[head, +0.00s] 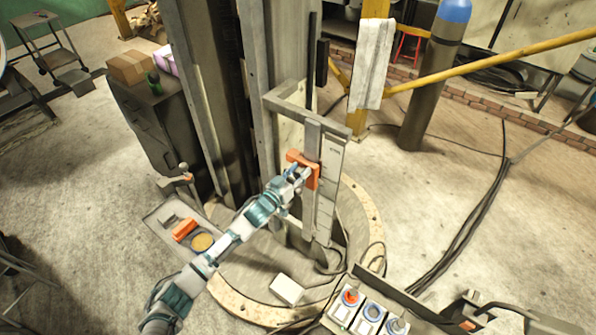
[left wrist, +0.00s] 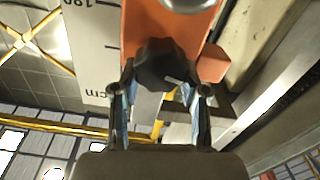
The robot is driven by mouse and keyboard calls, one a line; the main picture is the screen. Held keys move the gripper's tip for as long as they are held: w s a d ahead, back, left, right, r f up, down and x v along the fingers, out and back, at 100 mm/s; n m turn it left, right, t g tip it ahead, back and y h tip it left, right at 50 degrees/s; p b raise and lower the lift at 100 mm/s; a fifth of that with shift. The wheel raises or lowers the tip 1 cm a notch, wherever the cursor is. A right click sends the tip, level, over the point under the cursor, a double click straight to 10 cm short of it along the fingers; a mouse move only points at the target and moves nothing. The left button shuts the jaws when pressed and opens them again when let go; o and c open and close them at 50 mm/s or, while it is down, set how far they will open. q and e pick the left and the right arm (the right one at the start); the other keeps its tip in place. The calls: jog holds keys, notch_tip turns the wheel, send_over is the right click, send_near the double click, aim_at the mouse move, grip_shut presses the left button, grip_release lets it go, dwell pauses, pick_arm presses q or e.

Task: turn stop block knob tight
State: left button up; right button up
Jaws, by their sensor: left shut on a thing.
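The orange stop block (head: 303,167) sits on the vertical scale rail (head: 328,185) in front of the column. In the left wrist view, the orange block (left wrist: 150,22) fills the top middle. A black lobed knob (left wrist: 162,65) with a pale line mark sticks out of its face. My left gripper (left wrist: 162,92) has one finger on each side of the knob and is shut on it. In the head view, my left gripper (head: 298,178) is at the block's front and hides the knob. My right gripper is not in view.
A grey tray (head: 160,222) with an orange piece and a yellow disc is left of my left arm. A control panel (head: 368,312) with several knobs is at the lower right. A white box (head: 286,289) lies on the round base. Cables cross the floor at right.

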pick_arm(q)
jog(key=shift+s+d+r+m+p, duration=0.1)
jog(key=shift+m+p, duration=0.1)
jog(key=shift+m, duration=0.9)
jog(key=shift+s+d+m+p, duration=0.1)
jog(key=shift+m+p, duration=0.05)
jog(key=shift+m, duration=0.95)
jog(key=shift+w+a+r, duration=0.1)
jog(key=shift+w+a, duration=0.05)
jog(key=o, duration=1.2)
jog(key=shift+c, duration=0.2)
jog(key=shift+a, duration=0.1)
jog(key=shift+s+a+f, duration=0.2)
jog(key=shift+s+a, duration=0.1)
jog(key=shift+s, duration=0.1)
jog(key=v, duration=1.1)
